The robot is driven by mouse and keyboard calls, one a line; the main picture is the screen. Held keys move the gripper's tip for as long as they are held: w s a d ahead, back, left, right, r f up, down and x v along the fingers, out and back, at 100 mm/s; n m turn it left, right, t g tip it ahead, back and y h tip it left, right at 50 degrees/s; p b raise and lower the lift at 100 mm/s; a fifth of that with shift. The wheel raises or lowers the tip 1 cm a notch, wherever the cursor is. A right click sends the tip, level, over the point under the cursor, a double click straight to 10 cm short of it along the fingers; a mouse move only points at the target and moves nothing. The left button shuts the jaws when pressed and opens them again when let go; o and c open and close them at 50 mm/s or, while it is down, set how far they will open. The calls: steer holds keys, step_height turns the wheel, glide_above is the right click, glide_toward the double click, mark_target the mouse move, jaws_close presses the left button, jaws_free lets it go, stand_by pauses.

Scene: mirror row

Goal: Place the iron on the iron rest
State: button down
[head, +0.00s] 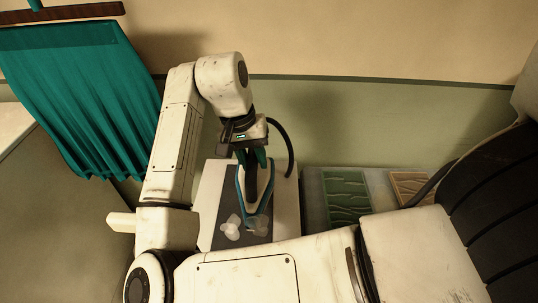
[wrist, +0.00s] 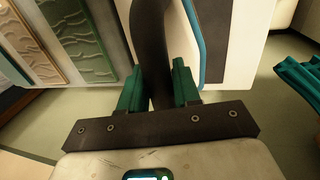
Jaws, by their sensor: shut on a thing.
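My gripper (head: 252,159) is shut on the black handle of the iron (head: 243,192), which has a blue-edged body. In the wrist view the green fingers of my gripper (wrist: 158,65) stand on both sides of the dark handle of the iron (wrist: 150,30). In the head view the iron appears over a dark grey pad (head: 211,229) on a white-topped surface, perhaps the iron rest. I cannot tell whether the iron touches it. The dark pad also shows in the wrist view (wrist: 222,35). My arm hides part of the surface's near side.
A green ridged panel (head: 346,196) and a tan one (head: 408,186) lie to the right on a grey surface. A teal curtain (head: 80,95) hangs at left. The wall (head: 400,120) is close behind.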

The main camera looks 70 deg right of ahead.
steer(key=w+f, duration=0.1)
steer(key=f, duration=0.1)
steer(key=w+d+f, duration=0.1)
steer(key=w, duration=0.1)
steer(key=shift+f, duration=0.35)
steer(key=shift+w+f+p, duration=0.15)
steer(key=shift+f+p, duration=0.15)
steer(key=shift+f, duration=1.3)
steer(key=shift+f, duration=0.15)
steer(key=c, duration=0.8)
jaws_free()
step_height(320, 180, up, 12)
steer(key=w, duration=0.2)
steer(key=shift+a+b, duration=0.3)
steer(key=shift+a, duration=0.15)
